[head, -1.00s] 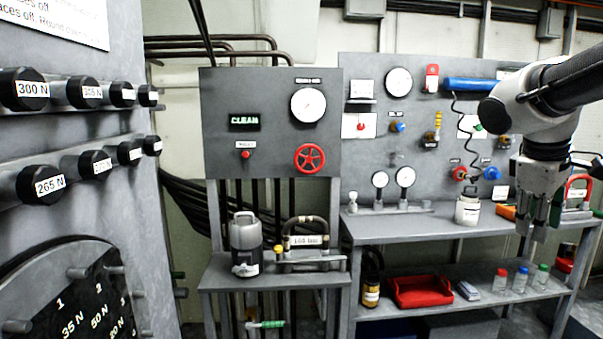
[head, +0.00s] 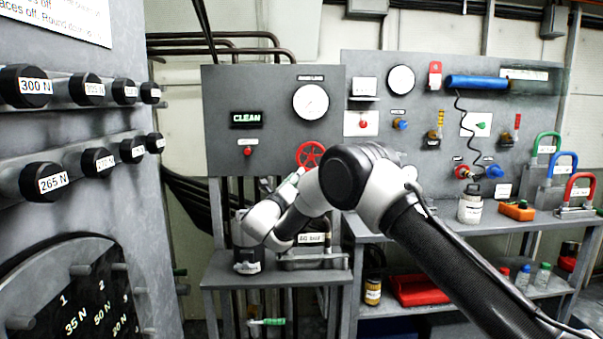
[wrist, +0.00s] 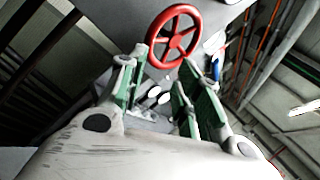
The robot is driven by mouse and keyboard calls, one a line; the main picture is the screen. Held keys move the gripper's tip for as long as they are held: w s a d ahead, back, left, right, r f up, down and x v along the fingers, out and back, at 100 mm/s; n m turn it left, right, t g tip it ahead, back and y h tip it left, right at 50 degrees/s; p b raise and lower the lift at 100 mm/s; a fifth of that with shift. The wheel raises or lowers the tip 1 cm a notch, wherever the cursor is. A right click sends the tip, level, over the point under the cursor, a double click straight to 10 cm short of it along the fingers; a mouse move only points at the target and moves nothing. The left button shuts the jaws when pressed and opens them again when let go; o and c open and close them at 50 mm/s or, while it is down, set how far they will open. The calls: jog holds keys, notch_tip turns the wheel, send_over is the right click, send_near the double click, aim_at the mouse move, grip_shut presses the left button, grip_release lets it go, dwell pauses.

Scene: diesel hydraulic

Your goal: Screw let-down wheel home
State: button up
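The red let-down wheel (head: 311,152) is mounted low on the right of the grey panel with the CLEAN sign. In the head view my arm hides its lower part. In the wrist view the whole wheel (wrist: 175,40) shows beyond the fingertips, with its spokes and hub clear. My gripper (wrist: 163,58) is open and empty, its green-padded fingers apart and pointing up toward the wheel's lower side. A gap seems to remain between fingertips and rim. In the head view my gripper (head: 287,183) is just below and left of the wheel, partly hidden by my wrist.
A round gauge (head: 311,102) and a small red knob (head: 248,151) sit on the same panel. A bench with padlock-like shackles (head: 562,165) stands right.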

aim_at(311, 156)
jog(key=w+r+n+y, duration=0.1)
jog(key=w, duration=0.5)
jog(key=shift+w+d+r+t, duration=0.15)
jog(key=shift+w+d+t, duration=0.15)
jog(key=shift+d+t, duration=0.1)
grip_shut()
